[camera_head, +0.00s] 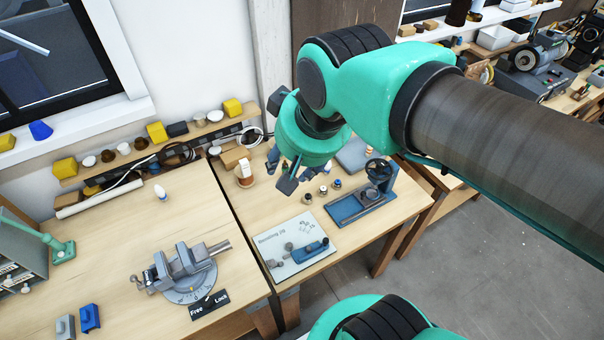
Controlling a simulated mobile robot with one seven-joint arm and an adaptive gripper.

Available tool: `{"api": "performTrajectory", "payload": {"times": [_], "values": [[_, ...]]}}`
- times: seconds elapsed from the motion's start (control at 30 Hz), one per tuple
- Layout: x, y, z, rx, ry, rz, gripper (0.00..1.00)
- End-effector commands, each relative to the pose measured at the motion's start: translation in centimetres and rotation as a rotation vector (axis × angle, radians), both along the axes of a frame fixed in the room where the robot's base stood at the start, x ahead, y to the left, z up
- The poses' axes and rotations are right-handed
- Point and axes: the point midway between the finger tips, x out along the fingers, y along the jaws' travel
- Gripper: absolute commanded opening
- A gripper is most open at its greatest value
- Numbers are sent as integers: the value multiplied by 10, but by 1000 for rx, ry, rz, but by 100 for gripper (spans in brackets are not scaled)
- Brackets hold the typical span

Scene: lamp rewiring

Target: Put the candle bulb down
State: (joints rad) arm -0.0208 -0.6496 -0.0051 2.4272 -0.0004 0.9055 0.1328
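A small white bulb-shaped thing (161,192), which looks like the candle bulb, is on the left bench top, below the back shelf. It is too small to tell its exact pose. My gripper (281,172) hangs over the right bench, well to the right of the bulb. Its dark fingers are apart, and I see nothing held between them. Part of the gripper is hidden by its own green housing.
A grey vise (183,268) stands on the left bench, with blue and grey blocks (90,318) at its front. A white-topped item (245,172), a printed board (298,249) and a blue press (358,205) are on the right bench. The left bench's middle is mostly clear.

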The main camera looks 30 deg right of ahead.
Motion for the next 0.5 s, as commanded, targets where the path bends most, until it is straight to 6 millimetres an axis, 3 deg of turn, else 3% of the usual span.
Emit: {"api": "performTrajectory", "payload": {"times": [0.2,0.5], "values": [[-30,-6,-13,-48,-24,76,45],[-36,-7,-17,-62,-28,99,45]]}}
